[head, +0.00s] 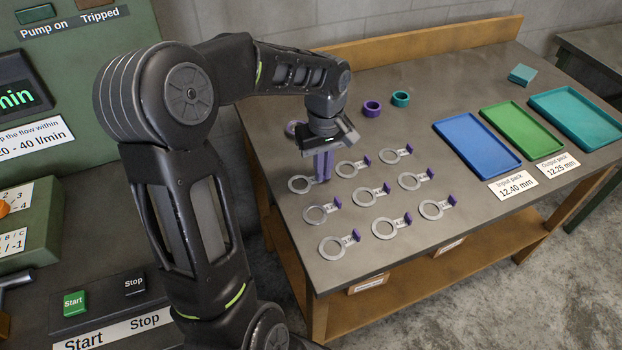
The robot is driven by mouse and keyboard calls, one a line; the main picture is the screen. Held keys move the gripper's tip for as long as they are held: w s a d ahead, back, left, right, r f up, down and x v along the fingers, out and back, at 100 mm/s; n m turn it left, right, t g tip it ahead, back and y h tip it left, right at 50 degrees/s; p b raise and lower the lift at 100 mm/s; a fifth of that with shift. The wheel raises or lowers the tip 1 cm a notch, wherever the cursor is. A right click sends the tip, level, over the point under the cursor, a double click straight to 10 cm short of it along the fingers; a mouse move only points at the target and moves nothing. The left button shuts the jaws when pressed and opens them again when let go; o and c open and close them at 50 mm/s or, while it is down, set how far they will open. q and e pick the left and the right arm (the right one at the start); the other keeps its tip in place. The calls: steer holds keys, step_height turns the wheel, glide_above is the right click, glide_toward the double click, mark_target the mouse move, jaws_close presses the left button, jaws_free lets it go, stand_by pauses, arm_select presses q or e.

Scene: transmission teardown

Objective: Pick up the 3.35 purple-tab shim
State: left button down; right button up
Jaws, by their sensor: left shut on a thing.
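Several flat grey ring shims with upright purple tabs lie in rows on the grey workbench (470,228). My left gripper (324,178) points down at the back-left shim (299,185) and is shut on its tab end. The ring of this shim shows to the left of the fingers and appears to lie at table level. Its label and tab are hidden by the gripper, so I cannot read whether it is the 3.35 one. Nearest to it are one shim (343,170) to the right and one (313,217) in front. My right gripper is not in view.
Purple (371,108) and teal (400,98) rings stand behind the shims. Another purple ring (292,128) is partly behind my arm. Blue (465,158), green (505,148) and teal (560,128) trays lie at right. A teal block (522,74) sits at the back.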

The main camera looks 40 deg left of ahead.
arm_select(q)
steer(key=shift+r, duration=0.1)
stand_by(0.6)
step_height(320, 180, up, 10)
stand_by(0.4)
stand_by(0.5)
